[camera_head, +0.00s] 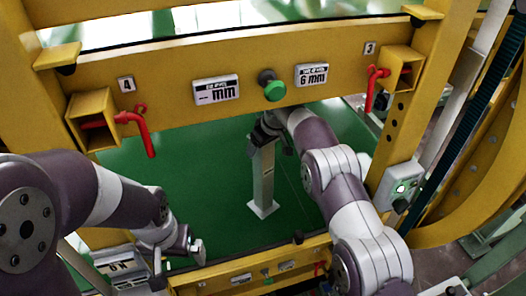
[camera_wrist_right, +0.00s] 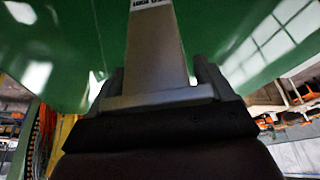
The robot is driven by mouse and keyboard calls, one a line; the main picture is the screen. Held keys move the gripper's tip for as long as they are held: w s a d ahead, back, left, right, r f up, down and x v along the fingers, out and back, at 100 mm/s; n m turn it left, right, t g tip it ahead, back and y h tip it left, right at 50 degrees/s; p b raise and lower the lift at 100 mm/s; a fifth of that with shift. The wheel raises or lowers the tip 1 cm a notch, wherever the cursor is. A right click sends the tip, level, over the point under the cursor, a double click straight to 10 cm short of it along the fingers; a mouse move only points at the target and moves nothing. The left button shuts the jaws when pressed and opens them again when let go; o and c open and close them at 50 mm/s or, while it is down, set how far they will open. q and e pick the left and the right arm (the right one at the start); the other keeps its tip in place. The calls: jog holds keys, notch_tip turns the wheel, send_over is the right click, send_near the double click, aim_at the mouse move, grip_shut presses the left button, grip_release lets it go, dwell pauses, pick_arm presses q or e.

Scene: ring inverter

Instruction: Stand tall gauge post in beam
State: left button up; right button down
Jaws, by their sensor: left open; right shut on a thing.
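The tall gauge post (camera_head: 262,178) is a pale grey upright bar with a square foot, seen below the yellow beam (camera_head: 165,68). My right gripper (camera_head: 268,132) is shut on its upper part; the beam and my arm partly hide the grip. In the right wrist view the post (camera_wrist_right: 157,55) runs up between the two fingers (camera_wrist_right: 158,84), with a small printed label near the top edge. I cannot tell whether its foot touches the green surface. My left gripper (camera_head: 177,254) is open and empty at the lower left, apart from the post.
The beam carries a "-- mm" display (camera_head: 216,89), a "6 mm" display (camera_head: 312,75), a green knob (camera_head: 274,90) and red handles (camera_head: 138,130) at both ends. A lower yellow beam (camera_head: 220,283) crosses in front. The green surface (camera_head: 200,185) is clear left of the post.

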aim_at(263, 175)
jog(key=shift+d+f+p, duration=0.15)
jog(key=shift+f+p, duration=1.05)
jog(key=shift+f, duration=0.1)
jog(key=shift+w+f, duration=0.1)
jog(key=shift+f, duration=0.3)
jog(key=shift+f, duration=0.1)
jog(key=shift+c, duration=0.6)
grip_release()
jog(key=shift+o, duration=0.6)
